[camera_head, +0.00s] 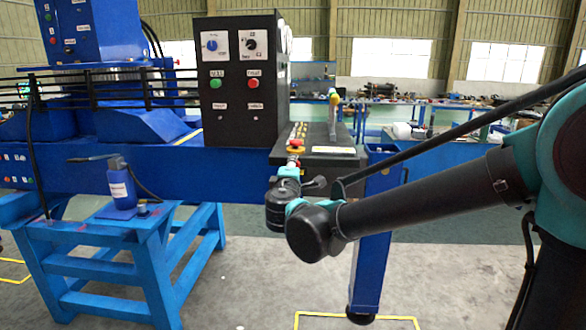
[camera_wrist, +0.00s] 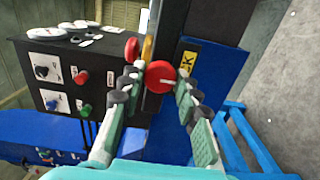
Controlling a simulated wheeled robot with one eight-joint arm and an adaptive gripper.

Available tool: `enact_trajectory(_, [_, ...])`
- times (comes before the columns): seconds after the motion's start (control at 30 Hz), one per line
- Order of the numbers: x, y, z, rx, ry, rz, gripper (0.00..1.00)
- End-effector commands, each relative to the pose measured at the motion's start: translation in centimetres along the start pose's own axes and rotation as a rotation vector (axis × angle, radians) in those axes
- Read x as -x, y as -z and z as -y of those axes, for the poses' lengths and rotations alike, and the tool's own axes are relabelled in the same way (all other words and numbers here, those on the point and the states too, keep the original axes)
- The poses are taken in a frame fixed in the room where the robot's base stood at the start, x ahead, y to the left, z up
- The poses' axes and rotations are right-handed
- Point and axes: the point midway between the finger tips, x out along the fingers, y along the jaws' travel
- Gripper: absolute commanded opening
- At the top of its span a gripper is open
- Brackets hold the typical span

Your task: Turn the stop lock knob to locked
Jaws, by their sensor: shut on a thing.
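The stop lock knob is a round red knob (camera_wrist: 160,75) with a pale pointer line, on the dark end of the machine in the wrist view. My gripper (camera_wrist: 158,85) has its green fingers with black pads on both sides of it, shut on it. A yellow label (camera_wrist: 187,62) ending in "CK" is beside the knob. In the head view, my gripper (camera_head: 291,168) reaches the console end, where a small red part (camera_head: 295,149) shows just above the fingers. The knob's setting is hard to read.
A black control box (camera_head: 240,120) with knobs and green and red buttons stands behind my gripper. A blue beam (camera_head: 200,178) and blue leg (camera_head: 371,270) are close to my arm. A blue stand (camera_head: 90,235) with a bottle (camera_head: 121,185) is at left. Floor at right is open.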

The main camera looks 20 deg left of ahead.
Motion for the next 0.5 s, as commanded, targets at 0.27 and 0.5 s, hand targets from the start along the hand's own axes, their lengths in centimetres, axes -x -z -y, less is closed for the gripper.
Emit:
enact_trajectory(0.27, [0.04,-0.06,0.08,-0.001,0.002,0.001,0.34])
enact_trajectory(0.5, [0.02,-0.04,0.05,0.0,0.001,0.0,0.53])
